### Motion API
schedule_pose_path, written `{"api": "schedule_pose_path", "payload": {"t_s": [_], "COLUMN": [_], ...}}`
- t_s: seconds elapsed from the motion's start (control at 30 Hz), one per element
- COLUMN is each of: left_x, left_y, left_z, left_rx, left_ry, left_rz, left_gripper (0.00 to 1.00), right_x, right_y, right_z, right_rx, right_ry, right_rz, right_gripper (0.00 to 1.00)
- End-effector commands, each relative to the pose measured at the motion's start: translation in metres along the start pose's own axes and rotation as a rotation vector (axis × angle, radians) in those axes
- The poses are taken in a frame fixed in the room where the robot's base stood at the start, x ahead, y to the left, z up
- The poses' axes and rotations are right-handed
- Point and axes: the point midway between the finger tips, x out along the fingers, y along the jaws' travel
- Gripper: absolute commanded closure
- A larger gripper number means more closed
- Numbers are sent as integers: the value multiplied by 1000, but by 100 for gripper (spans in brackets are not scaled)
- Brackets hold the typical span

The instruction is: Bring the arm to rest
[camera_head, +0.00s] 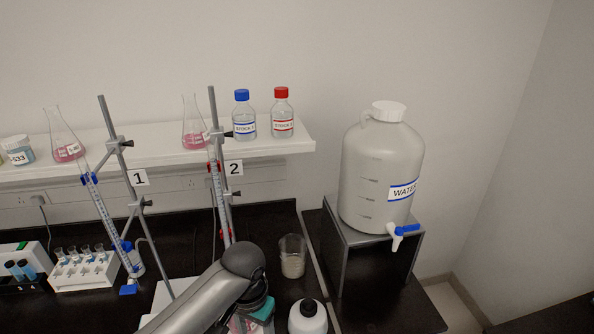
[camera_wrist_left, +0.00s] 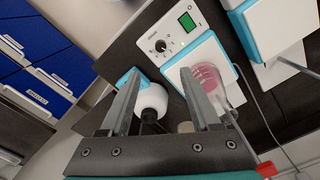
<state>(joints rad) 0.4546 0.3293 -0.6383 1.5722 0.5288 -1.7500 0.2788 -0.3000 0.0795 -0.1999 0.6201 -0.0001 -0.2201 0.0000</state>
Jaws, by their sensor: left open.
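My left arm comes in from the bottom of the head view and bends down at its wrist, where a teal part shows; its fingers are hard to see there. In the left wrist view my left gripper (camera_wrist_left: 160,76) is open, its two grey fingers apart with nothing held between them. A white bottle with a dark cap (camera_wrist_left: 152,100) shows between and beyond the fingers. A flask with pink liquid (camera_wrist_left: 212,82) stands on a white stirrer plate by the right finger. My right gripper is in neither view.
The white bottle (camera_head: 308,318) and a beaker (camera_head: 292,258) stand right of my wrist. Burette stand 2 (camera_head: 222,150) rises behind it, stand 1 (camera_head: 122,165) to the left. A large water container (camera_head: 380,170) sits on a dark stand. A shelf (camera_head: 160,148) holds flasks and bottles.

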Motion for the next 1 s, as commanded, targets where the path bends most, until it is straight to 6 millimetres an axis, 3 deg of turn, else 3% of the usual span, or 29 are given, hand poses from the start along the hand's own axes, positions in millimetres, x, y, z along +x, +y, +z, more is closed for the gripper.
{"api": "schedule_pose_path", "payload": {"t_s": [0.3,0.47,0.7,1.0], "left_x": [14,12,-1,-19], "left_y": [45,56,48,27], "left_z": [43,74,124,169], "left_rx": [32,7,-67,-134], "left_ry": [104,181,263,297], "left_rz": [84,103,65,-14], "left_gripper": [37,37,37,37], "right_x": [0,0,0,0], "right_y": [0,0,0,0], "right_z": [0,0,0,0], "right_rx": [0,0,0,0], "right_ry": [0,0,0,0], "right_rz": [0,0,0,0], "right_gripper": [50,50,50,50]}}
